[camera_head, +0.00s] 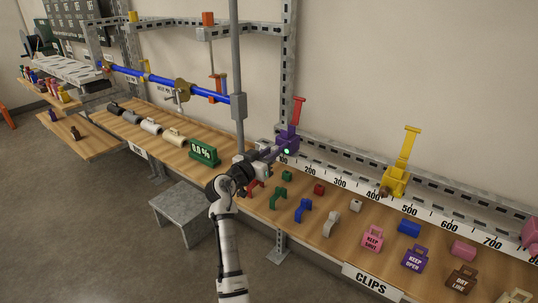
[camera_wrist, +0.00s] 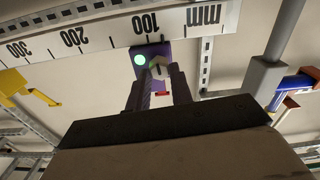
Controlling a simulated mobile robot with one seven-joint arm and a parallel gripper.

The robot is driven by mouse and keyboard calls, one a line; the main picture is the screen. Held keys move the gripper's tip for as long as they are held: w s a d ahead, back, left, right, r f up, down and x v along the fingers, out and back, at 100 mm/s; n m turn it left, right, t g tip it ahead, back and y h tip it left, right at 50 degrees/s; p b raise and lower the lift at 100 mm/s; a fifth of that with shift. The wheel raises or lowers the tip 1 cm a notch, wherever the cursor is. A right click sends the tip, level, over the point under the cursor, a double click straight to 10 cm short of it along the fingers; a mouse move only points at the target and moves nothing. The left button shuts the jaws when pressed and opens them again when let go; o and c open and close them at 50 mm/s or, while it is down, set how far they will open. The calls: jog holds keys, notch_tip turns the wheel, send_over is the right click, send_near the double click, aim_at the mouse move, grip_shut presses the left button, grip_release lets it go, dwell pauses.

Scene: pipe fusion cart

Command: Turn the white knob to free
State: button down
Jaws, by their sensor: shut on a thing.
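A purple block (camera_wrist: 149,52) with a lit green light (camera_wrist: 140,59) is mounted at the ruler's 100 mark. A pale knob (camera_wrist: 158,70) shows on its front, mostly covered by my fingers. My gripper (camera_wrist: 159,84) is shut on this knob, one finger on either side. In the head view, my gripper (camera_head: 271,156) reaches up to the purple block (camera_head: 287,138), and the green light shows beside the fingertips. A red lever (camera_head: 299,111) stands upright on the block. The knob's marking and exact angle cannot be read.
A white ruler (camera_head: 362,191) runs along the rail, with a yellow clamp (camera_head: 396,180) to the right. Small clips and tags lie on the wooden bench (camera_head: 262,207) below my arm. A grey post (camera_head: 238,90) stands close left of my gripper.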

jog(key=n+p, duration=0.7)
jog(key=n, duration=1)
jog(key=shift+a+n+p, duration=0.1)
jog(key=shift+n+p, duration=0.2)
jog(key=shift+n, duration=0.1)
jog(key=shift+f+n+p, duration=0.2)
jog(key=shift+n+p, duration=2)
jog(key=shift+n, duration=5.8)
jog(key=c, duration=1.2)
grip_release()
jog(key=shift+c, duration=0.2)
